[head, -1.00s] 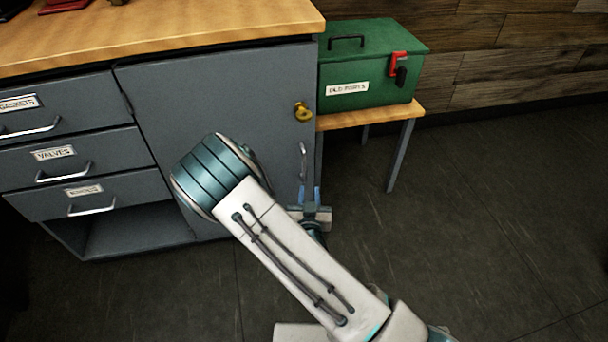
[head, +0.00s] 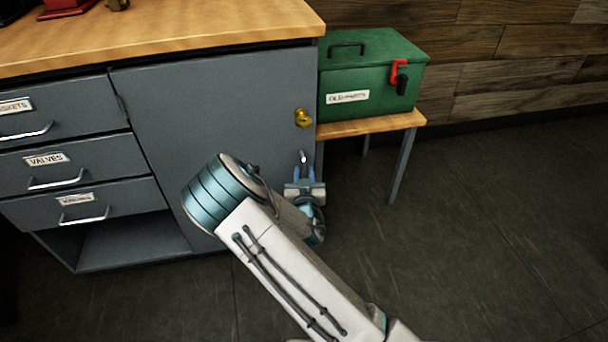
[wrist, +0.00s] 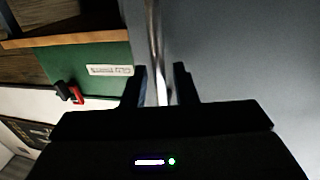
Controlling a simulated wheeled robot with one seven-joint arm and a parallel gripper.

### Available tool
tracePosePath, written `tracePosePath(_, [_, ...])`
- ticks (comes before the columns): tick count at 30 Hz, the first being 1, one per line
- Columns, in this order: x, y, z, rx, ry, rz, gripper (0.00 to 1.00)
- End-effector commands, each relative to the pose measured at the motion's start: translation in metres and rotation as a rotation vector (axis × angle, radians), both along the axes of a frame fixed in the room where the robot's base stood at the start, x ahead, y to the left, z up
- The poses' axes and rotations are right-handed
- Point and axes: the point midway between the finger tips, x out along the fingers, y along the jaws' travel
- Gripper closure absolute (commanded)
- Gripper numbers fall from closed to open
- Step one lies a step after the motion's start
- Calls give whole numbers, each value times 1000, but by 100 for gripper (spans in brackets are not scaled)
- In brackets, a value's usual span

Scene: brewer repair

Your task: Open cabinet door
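The grey cabinet door (head: 220,110) is shut flush in the cabinet front, with a brass lock (head: 302,118) near its right edge. Its upright metal handle (head: 303,157) is mostly hidden behind my gripper (head: 304,173). In the wrist view the handle (wrist: 154,45) runs down between the two dark fingers of my gripper (wrist: 162,82), with the door (wrist: 250,50) to the right. The fingers are apart, with a gap beside the handle. I cannot tell whether either finger touches it.
Labelled drawers (head: 60,170) are left of the door under a wooden worktop (head: 180,30). A green toolbox (head: 370,85) with a red latch stands on a small wooden table (head: 390,122) to the right. The dark floor (head: 480,230) at right is clear.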

Motion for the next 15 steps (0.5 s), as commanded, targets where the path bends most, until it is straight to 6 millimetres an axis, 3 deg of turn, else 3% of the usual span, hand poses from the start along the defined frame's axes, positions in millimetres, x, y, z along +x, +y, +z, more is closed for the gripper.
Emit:
tracePosePath(11, [8, 1, 0, -1, 0, 1, 74])
tracePosePath(12, [8, 1, 0, -1, 0, 1, 77])
tracePosePath(15, [8, 1, 0, -1, 0, 0, 100])
